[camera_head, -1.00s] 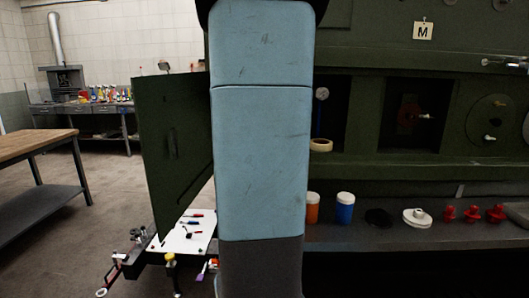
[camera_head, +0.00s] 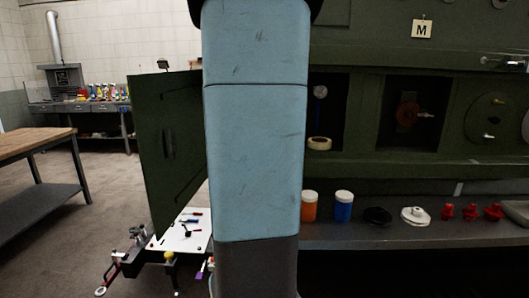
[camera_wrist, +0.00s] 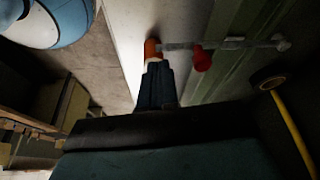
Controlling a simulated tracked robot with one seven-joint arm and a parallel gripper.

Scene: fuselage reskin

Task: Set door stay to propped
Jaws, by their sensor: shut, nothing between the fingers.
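A green hinged door panel (camera_head: 165,150) stands open left of my arm in the head view. In the wrist view, a thin grey bar (camera_wrist: 235,44) with a red knob (camera_wrist: 203,59) crosses in front of a pale edge and a green surface; it looks like the door stay, but its setting cannot be told. My gripper (camera_wrist: 153,62) is shut and empty, with its tip close to the bar's left end beside an orange piece (camera_wrist: 152,48). Whether they touch cannot be told. My gripper is hidden behind my arm in the head view.
A white board with tools (camera_head: 180,238) lies low beside the door. A shelf (camera_head: 400,235) on the right carries an orange jar (camera_head: 309,207), a blue jar (camera_head: 343,207) and red fittings (camera_head: 470,212). A yellow cable (camera_wrist: 292,130) hangs at right in the wrist view. Open floor lies left.

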